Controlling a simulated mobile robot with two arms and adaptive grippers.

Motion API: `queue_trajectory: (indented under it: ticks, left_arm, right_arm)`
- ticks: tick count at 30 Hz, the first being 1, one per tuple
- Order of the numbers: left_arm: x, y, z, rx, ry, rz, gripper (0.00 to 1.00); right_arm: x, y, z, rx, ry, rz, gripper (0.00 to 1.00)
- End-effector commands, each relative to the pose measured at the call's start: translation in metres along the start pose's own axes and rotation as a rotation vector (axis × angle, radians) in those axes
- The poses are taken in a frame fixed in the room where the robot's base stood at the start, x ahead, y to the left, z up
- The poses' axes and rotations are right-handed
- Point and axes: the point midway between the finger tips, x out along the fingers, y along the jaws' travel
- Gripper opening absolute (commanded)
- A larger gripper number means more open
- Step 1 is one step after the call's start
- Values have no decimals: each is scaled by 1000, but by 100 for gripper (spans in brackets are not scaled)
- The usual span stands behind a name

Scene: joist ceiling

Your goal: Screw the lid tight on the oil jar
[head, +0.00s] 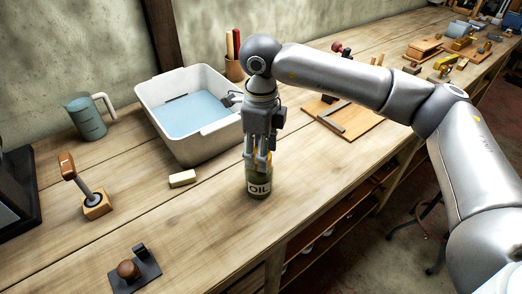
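The oil jar (259,184), a dark olive cylinder with a pale "OIL" label, stands upright on the wooden workbench near its front edge. My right gripper (261,160) points straight down over the jar's top. Its fingers are closed around the yellow lid (264,156), which sits at the jar's mouth and shows only in small parts between them. Whether the lid is level on the jar is hidden by the fingers. My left gripper is not in view.
A white basin (219,136) of blue liquid stands behind left of the jar, with a yellowish block (182,179) before it. Bench in front of the jar is clear.

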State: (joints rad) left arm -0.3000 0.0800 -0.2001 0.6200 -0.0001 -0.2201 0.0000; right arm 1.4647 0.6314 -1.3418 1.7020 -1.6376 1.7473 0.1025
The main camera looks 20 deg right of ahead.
Motion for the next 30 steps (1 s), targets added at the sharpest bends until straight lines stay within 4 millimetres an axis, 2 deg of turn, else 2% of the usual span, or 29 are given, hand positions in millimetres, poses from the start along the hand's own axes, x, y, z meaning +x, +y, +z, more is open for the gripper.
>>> queue_trajectory:
  ticks: [1, 6, 17, 23, 30]
  left_arm:
    - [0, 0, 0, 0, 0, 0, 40]
    - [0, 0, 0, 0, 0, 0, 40]
    - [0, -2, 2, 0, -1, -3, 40]
    - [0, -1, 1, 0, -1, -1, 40]
    - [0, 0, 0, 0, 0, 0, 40]
  right_arm:
    - [0, 0, 0, -1, 0, 0, 55]
    - [0, 0, 0, -2, 0, 0, 76]
    - [-3, 0, 0, -3, -1, 0, 76]
    - [-30, 0, 1, -3, -4, -3, 76]
    - [-82, 0, 1, -2, -4, -3, 76]
